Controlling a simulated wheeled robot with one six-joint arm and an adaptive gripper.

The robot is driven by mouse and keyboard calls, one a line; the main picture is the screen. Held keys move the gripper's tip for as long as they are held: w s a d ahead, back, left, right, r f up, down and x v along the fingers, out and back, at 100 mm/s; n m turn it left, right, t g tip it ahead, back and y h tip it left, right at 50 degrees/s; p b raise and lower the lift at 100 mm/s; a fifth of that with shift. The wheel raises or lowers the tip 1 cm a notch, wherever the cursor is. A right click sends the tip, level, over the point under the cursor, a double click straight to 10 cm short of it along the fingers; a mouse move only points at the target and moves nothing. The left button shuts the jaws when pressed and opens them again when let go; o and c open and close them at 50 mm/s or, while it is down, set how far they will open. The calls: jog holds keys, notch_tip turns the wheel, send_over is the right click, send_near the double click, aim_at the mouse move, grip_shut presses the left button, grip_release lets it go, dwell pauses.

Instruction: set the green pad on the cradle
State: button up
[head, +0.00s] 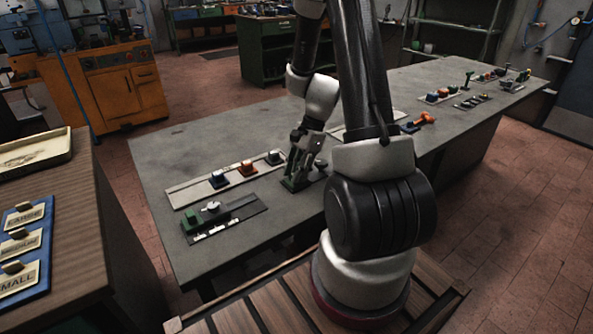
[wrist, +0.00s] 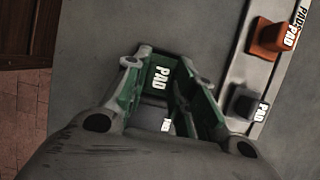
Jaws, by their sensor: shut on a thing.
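The green pad (wrist: 160,78), marked PAD, sits between the fingers of my gripper (wrist: 165,95) in the wrist view. In the head view my gripper (head: 300,162) points down over the grey table, shut on the green pad (head: 290,184), which is low at or just above the surface. The fingers cover part of it, so I cannot tell whether it touches. I cannot tell for certain which part is the cradle.
Behind the gripper, a pale strip (head: 183,195) holds a blue pad (head: 218,179), an orange pad (head: 246,168) and a dark grey pad (head: 273,157). An orange tool (head: 425,118) and several small parts lie farther right. Bare table (head: 210,140) is clear behind the strip.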

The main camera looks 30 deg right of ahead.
jog(key=o, duration=1.1)
jog(key=v, duration=1.2)
jog(key=shift+f, duration=0.1)
